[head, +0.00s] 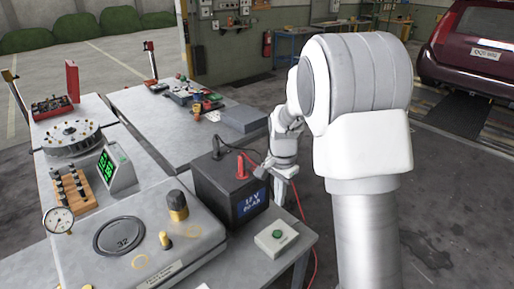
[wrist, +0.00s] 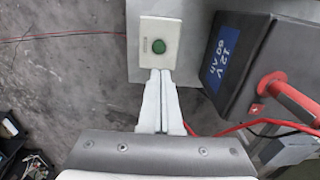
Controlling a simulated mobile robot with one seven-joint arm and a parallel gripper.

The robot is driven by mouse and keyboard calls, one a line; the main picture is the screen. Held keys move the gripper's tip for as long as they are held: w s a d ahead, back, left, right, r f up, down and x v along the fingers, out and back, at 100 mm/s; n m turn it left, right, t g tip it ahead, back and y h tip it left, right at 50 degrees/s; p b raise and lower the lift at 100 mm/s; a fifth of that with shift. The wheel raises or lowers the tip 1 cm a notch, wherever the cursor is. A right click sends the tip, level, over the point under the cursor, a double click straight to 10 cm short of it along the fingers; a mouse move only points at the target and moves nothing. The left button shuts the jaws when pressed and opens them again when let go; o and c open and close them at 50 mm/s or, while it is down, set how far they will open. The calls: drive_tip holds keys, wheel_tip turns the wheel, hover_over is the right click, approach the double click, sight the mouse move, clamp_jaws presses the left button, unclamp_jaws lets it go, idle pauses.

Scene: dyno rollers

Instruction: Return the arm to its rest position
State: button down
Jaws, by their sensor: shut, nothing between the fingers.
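My white arm (head: 362,150) stands at the right of the head view and reaches forward past the workbench's right edge. My gripper (wrist: 161,75) is shut and empty. In the wrist view its fingertips line up with the near edge of a pale box with a green button (wrist: 158,46); I cannot tell whether they touch it. In the head view the gripper (head: 265,173) is beside the dark battery box (head: 225,197), at its right. The pale button box (head: 277,238) sits at the bench corner, in front of the battery box.
The battery box has a red clamp (head: 241,164), and a red cable (head: 303,215) hangs near my arm. The grey workbench (head: 215,270) holds a gauge (head: 58,220) and a green display (head: 107,169). Floor (head: 450,210) at the right is clear; a dark red car (head: 475,50) stands beyond.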

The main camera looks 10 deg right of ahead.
drive_tip(key=s+r+n+t, duration=0.3)
drive_tip(key=s+r+n, duration=0.2)
drive_tip(key=s+r, duration=0.75)
drive_tip(key=s+r+n+t, duration=0.2)
drive_tip(key=s+r+n, duration=0.3)
drive_tip(key=s, duration=0.7)
drive_tip(key=shift+s+a+r+n, duration=0.2)
drive_tip(key=shift+s+a+n, duration=0.2)
drive_tip(key=shift+n, duration=0.2)
drive_tip(key=shift+d, duration=0.25)
drive_tip(key=shift+d, duration=0.1)
